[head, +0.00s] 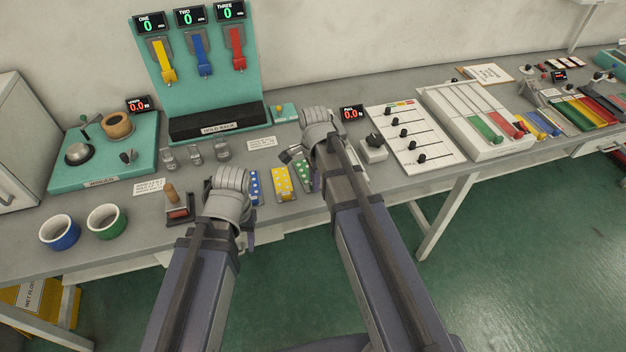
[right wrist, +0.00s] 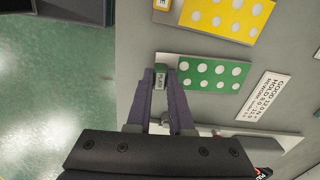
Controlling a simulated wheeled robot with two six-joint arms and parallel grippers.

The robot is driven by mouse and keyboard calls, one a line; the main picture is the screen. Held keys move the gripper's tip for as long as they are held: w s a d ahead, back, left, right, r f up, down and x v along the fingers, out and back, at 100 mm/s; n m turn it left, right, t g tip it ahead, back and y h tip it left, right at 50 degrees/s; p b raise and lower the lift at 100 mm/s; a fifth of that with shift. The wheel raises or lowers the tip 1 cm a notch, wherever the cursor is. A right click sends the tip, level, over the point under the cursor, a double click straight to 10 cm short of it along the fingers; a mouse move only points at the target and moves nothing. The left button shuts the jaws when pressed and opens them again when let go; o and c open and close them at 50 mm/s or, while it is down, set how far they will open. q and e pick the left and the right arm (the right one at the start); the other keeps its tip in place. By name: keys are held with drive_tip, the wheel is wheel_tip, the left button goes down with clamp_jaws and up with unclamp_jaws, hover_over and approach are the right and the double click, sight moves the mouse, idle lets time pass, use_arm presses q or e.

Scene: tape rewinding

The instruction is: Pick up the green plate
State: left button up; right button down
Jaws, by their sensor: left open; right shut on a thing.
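The green plate with white dots (head: 304,175) is at the right end of the row of dotted plates near the table's front edge. It also shows in the right wrist view (right wrist: 211,74), beside a pale strip. My right gripper (right wrist: 163,77) is shut on the green plate's labelled end, between its purple fingers. In the head view my right gripper (head: 294,154) is partly hidden by its own wrist. Whether the plate is clear of the table, I cannot tell. My left gripper (head: 248,232) is open and empty near the front edge, its fingers mostly hidden.
A yellow dotted plate (head: 283,183) and a blue dotted plate (head: 256,187) lie to the left of the green one. A wooden-handled stamp (head: 176,203) stands further left. A white slider panel (head: 409,136) and a knob box (head: 373,150) stand to the right.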

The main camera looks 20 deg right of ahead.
use_arm(q)
wheel_tip(320, 180, up, 10)
drive_tip(key=p, duration=0.9)
use_arm(e)
wheel_tip(320, 180, up, 10)
use_arm(q)
drive_tip(key=shift+a+f, duration=0.1)
drive_tip(key=shift+a, duration=0.05)
use_arm(e)
drive_tip(key=shift+a+f, duration=0.15)
